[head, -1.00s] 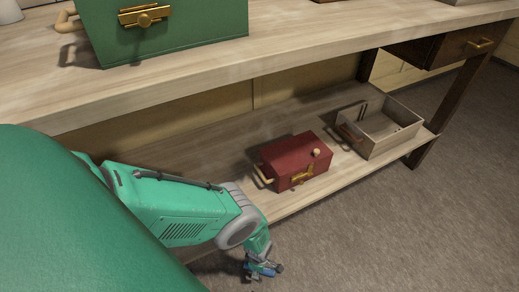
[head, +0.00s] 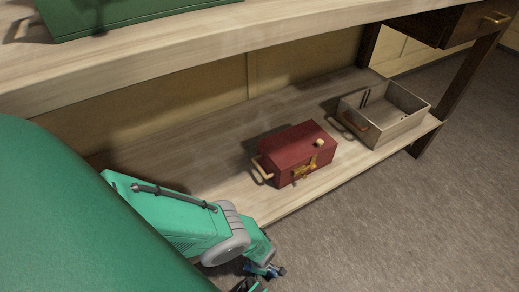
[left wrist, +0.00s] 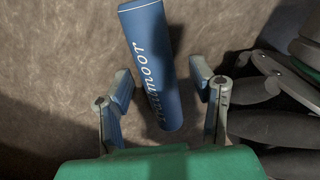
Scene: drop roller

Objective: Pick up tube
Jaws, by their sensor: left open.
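A blue tube (left wrist: 152,60) with white lettering shows in the left wrist view against the brown-grey floor. Its near end lies between the spread fingers of my left gripper (left wrist: 160,80), with gaps on both sides. I cannot tell how far below the fingertips it is. In the head view my left gripper (head: 264,270) is low over the floor, in front of the lower shelf, partly hidden by my arm. The tube cannot be told apart from the blue finger parts there. My right gripper is in neither view.
On the lower shelf (head: 215,150) stand a red box (head: 290,152) with brass fittings and an open grey-wood crate (head: 405,125). A green box (head: 130,15) stands on the bench top above. The floor (head: 380,230) at the right is clear.

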